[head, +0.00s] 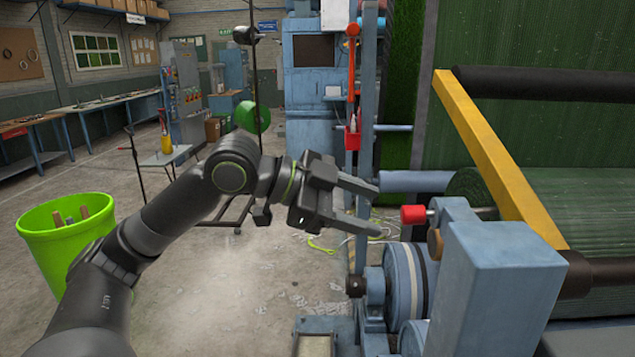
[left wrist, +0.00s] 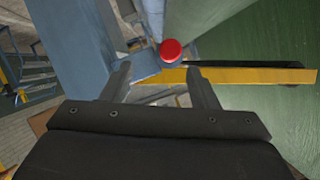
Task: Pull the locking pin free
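The locking pin shows as a red knob (head: 413,214) on a short shaft at the left side of a blue machine housing (head: 505,265). In the left wrist view the red knob (left wrist: 170,50) is beyond the fingertips, between their lines and a little above them. My left gripper (head: 380,208) is open and empty, its two fingers pointing right toward the knob with a small gap before it. The fingers also show apart in the left wrist view (left wrist: 158,82). My right gripper is not in view.
A yellow bar (head: 500,160) slants beside the housing, with green turf (head: 530,60) behind. A blue upright post (head: 366,120) with a red tool (head: 351,60) stands behind my gripper. Rollers (head: 405,285) lie below. A green bin (head: 65,240) is at the left.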

